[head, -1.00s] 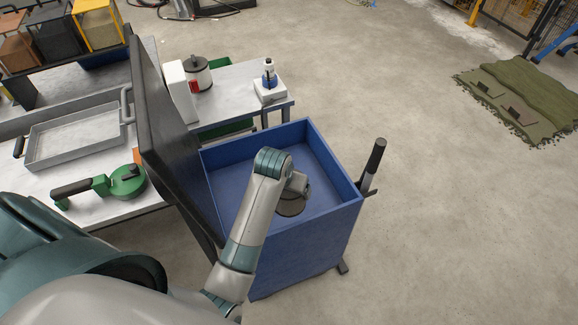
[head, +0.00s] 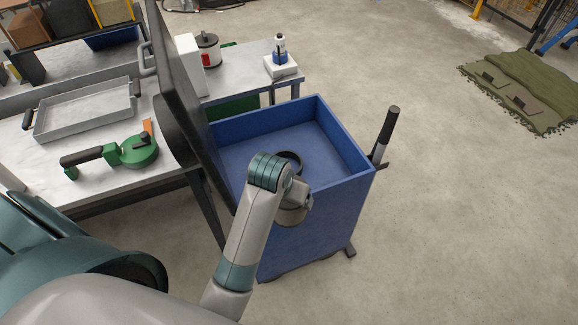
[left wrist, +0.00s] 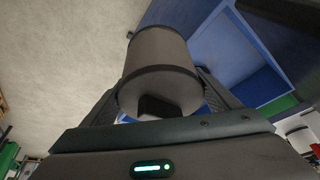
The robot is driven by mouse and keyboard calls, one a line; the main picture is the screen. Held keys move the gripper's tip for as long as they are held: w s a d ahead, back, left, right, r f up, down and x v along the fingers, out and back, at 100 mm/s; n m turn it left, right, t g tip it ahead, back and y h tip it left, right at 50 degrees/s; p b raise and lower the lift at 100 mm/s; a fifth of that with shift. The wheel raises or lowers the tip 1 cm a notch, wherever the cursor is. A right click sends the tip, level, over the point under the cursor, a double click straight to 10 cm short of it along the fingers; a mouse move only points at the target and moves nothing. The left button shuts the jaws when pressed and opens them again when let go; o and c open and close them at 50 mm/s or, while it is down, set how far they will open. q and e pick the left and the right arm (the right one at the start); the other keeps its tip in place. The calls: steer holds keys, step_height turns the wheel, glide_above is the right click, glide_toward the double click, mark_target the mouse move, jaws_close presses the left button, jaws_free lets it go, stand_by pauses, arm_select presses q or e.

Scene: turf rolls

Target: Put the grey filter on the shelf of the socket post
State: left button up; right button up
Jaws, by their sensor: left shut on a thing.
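The grey filter, a cylinder with dark rims, fills the middle of the left wrist view (left wrist: 160,58). My left gripper (left wrist: 165,105) is shut on it. The fingers are hidden there by the wrist. I cannot make out a socket post or its shelf for certain in either view. My right gripper is not in view.
The left bench holds a tray (head: 85,110) and green tool (head: 135,150).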

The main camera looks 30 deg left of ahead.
mark_target(287, 224)
arm_select(q)
steer(key=s+b, duration=0.2)
steer(key=s+d+f+b, duration=0.1)
steer(key=s+b, duration=0.1)
steer(key=s+d+f+b, duration=0.1)
steer(key=s+b, duration=0.1)
steer(key=shift+s+f, duration=0.2)
steer(key=shift+s+d+r+b, duration=0.1)
steer(key=shift+s+d+b, duration=0.05)
steer(key=shift+s+b, duration=0.3)
